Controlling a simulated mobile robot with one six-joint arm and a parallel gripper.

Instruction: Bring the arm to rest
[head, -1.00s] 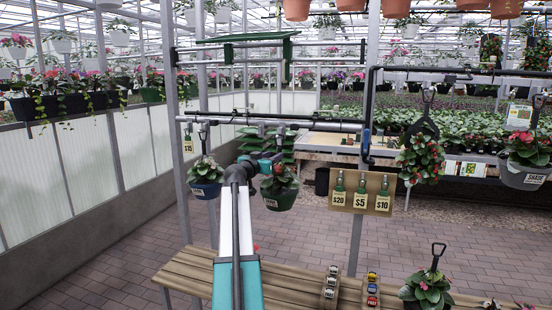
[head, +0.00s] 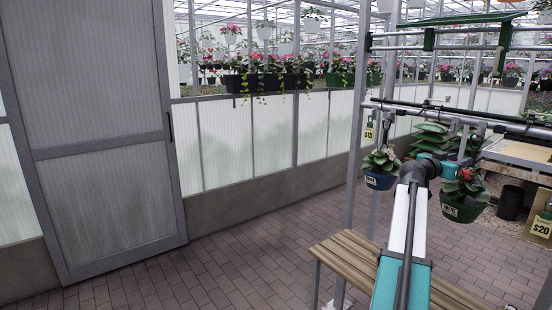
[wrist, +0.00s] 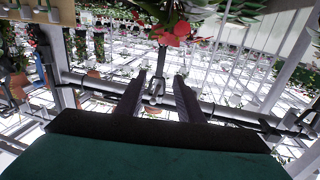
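My arm reaches up from the bottom right of the head view, and its teal end (head: 430,168) is between two hanging baskets. A blue pot (head: 381,181) hangs to its left and a dark green pot with red flowers (head: 462,208) to its right. In the wrist view, which looks upside down, my gripper (wrist: 158,82) is open. Its dark fingers stand apart on either side of a basket's hanger (wrist: 158,65), with gaps visible. A red-flowered plant (wrist: 172,32) is at the top there. My fingertips are not clear in the head view.
A metal frame with a horizontal rail (head: 460,118) carries the baskets. A slatted wooden bench (head: 350,256) stands below. Price tags (head: 540,228) are at the right edge. A grey-framed door (head: 95,140) stands at the left. The brick floor (head: 215,270) is open.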

